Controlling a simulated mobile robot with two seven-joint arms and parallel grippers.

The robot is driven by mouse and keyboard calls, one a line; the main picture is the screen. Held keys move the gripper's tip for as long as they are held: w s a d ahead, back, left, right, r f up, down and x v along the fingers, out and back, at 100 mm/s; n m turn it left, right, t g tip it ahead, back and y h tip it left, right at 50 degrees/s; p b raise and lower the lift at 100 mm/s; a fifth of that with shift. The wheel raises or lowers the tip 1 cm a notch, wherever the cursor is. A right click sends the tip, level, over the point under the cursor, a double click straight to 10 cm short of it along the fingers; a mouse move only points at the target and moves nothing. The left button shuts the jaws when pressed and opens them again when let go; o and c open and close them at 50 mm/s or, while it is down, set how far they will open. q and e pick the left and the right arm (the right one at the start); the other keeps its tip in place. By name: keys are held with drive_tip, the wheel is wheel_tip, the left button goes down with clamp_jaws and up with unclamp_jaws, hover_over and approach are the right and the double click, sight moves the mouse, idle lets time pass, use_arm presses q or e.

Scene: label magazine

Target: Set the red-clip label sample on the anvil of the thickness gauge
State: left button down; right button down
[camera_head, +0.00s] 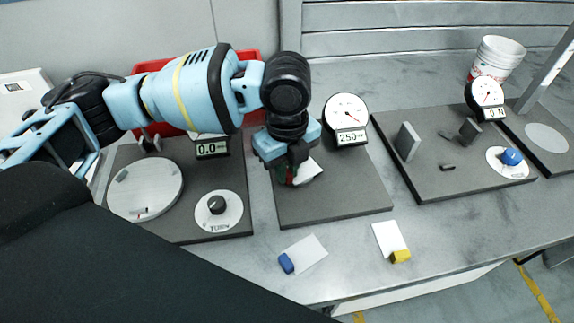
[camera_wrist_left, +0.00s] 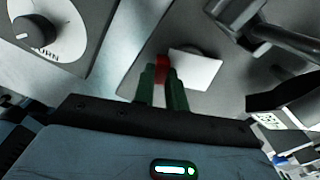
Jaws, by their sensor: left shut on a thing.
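My left gripper (camera_head: 290,178) is shut on the red clip (camera_wrist_left: 162,68) of a white label sample. The white label (camera_head: 308,170) sticks out to the right of the fingers; it also shows in the left wrist view (camera_wrist_left: 197,70). The thickness gauge has a round dial (camera_head: 346,107) reading 250 and a grey base plate (camera_head: 335,203). The label is over this plate; in the wrist view it partly covers a round grey piece (camera_wrist_left: 188,46), perhaps the anvil. I cannot tell whether the label touches it. My right gripper is not in view.
A blue-clip label (camera_head: 308,252) and a yellow-clip label (camera_head: 389,237) lie on the table in front. A plate with a turn knob (camera_head: 217,204) and round disc stands left, a force-gauge plate (camera_head: 430,185) right. A red bin (camera_head: 150,68) is behind my arm.

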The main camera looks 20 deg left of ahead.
use_arm(q)
drive_tip(key=c, duration=1.4)
unclamp_jaws()
drive_tip(key=shift+c, duration=0.2)
drive_tip(key=shift+r, duration=0.1)
drive_tip(key=shift+r, duration=0.3)
wheel_tip(320, 180, up, 12)
drive_tip(key=p, duration=0.1)
drive_tip(key=shift+f, duration=0.25)
